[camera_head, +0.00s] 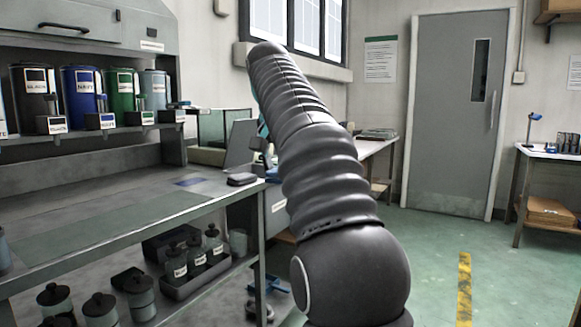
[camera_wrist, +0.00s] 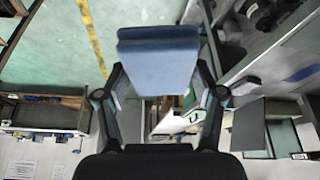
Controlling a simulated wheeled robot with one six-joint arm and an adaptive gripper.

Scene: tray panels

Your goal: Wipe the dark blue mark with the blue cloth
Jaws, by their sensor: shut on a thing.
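The blue cloth (camera_wrist: 158,62) is a folded block between the fingertips of my gripper (camera_wrist: 160,88) in the wrist view. My gripper is shut on it and holds it in the air, with the floor showing behind it. The dark blue mark (camera_head: 190,182) is a small flat patch on the grey workbench top (camera_head: 120,215), near its right end. It also shows in the wrist view as a dark blue strip (camera_wrist: 302,73) at the right edge, apart from the cloth. In the head view my arm hides most of my gripper and the cloth.
A small dark block (camera_head: 241,180) lies near the mark at the bench's right edge. Labelled canisters (camera_head: 83,92) stand on the shelf above the bench's back. Jars sit on the lower shelf. A grey panel (camera_head: 240,146) stands behind. Open floor (camera_head: 430,250) lies to the right.

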